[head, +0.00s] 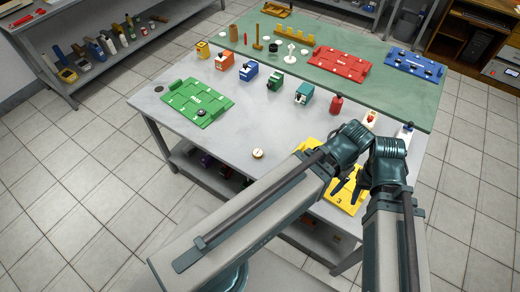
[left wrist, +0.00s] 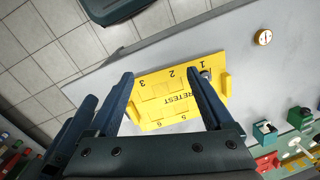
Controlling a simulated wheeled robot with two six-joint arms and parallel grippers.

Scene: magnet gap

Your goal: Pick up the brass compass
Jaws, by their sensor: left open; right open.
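The brass compass (head: 258,153) is a small round disc with a pale face. It lies on the bare grey table near the front edge, left of the yellow tray (head: 306,145). In the left wrist view the compass (left wrist: 263,37) is at the upper right, clear of the fingers. My left gripper (left wrist: 161,80) is open and empty above the yellow tray (left wrist: 155,85), apart from the compass. My right gripper (head: 341,197) is open beside it over the tray, well to the right of the compass. The arms overlap in the head view and hide part of the tray.
A green tray (head: 190,108) stands at the left. Several small coloured bottles and boxes, among them a teal one (head: 304,93), stand in a row behind the compass. Red (head: 340,65) and blue trays (head: 413,64) lie on the green mat. The table around the compass is clear.

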